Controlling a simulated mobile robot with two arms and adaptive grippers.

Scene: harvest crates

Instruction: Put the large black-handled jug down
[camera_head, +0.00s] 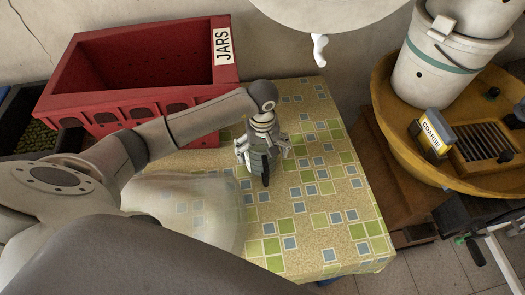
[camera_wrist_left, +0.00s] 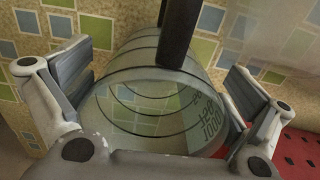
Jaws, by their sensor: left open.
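The large jug is clear, with dark rings, printed measure marks and a black handle. In the left wrist view the jug (camera_wrist_left: 150,110) sits between my open fingers, with gaps on both sides and the patterned cloth around it. Its black handle (camera_wrist_left: 180,30) rises at the top of that view. In the head view my left gripper (camera_head: 262,153) is low over the table (camera_head: 310,225), and the black handle (camera_head: 265,170) shows just below it. The gripper hides much of the jug there. It appears to stand on the cloth. My right gripper is not in view.
A red crate labelled JARS (camera_head: 150,107) stands behind my left arm. A clear, hazy object (camera_head: 195,210) lies at the table's near left. The table's right half is bare. Beyond it are a yellow basin (camera_head: 400,125) and a white bucket (camera_head: 435,75).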

